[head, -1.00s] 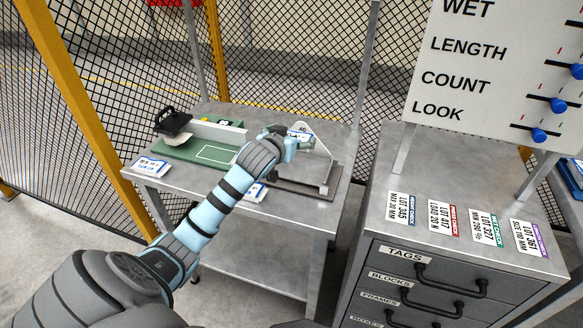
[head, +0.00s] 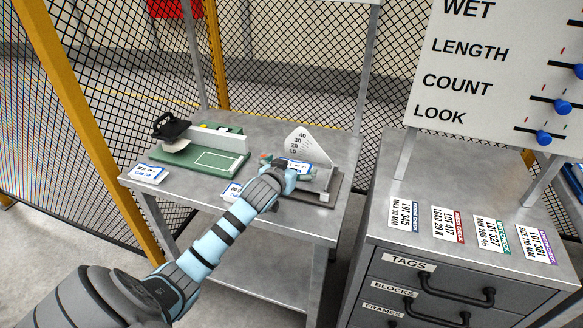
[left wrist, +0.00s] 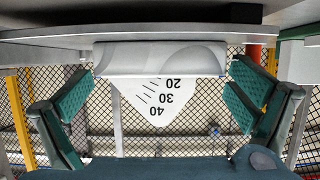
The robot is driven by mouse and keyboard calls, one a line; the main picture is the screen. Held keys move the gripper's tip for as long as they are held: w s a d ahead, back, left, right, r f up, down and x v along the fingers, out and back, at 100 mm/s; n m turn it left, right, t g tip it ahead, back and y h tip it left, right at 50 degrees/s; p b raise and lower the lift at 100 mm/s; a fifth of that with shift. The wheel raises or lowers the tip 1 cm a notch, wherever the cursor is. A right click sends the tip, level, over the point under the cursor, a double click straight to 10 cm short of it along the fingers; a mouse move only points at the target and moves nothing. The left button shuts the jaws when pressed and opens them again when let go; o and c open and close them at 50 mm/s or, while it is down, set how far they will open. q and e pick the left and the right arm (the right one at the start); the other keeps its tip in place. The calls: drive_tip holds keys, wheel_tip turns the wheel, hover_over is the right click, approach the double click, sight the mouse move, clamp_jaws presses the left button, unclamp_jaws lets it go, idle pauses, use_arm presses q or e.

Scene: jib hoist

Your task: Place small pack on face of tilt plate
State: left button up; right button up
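My left gripper (head: 291,172) is over the tilt plate (head: 318,183) at the right end of the steel table. The small pack (head: 300,166), white with a blue-edged label, is at its fingertips in front of the white angle scale (head: 303,143). In the left wrist view, the teal fingers (left wrist: 160,78) stand wide apart, one at each side of the pale pack (left wrist: 160,57), and seem to grip its edges. The pack lies close over the plate's face; I cannot tell whether it touches. The plate is partly hidden by my gripper. My right gripper is not in view.
Two similar packs lie on the table, at the left corner (head: 150,174) and front edge (head: 231,190). A green device with a black handle (head: 205,155) stands at the back left. A drawer cabinet (head: 460,250) with tag cards and a slider board (head: 480,80) is right.

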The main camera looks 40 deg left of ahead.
use_arm(q)
drive_tip(key=shift+s+d+r, duration=0.1)
drive_tip(key=shift+s+r, duration=0.1)
drive_tip(key=shift+s, duration=0.1)
drive_tip(key=p+v, duration=0.3)
drive_tip(key=v, duration=0.8)
drive_tip(key=shift+s, duration=0.1)
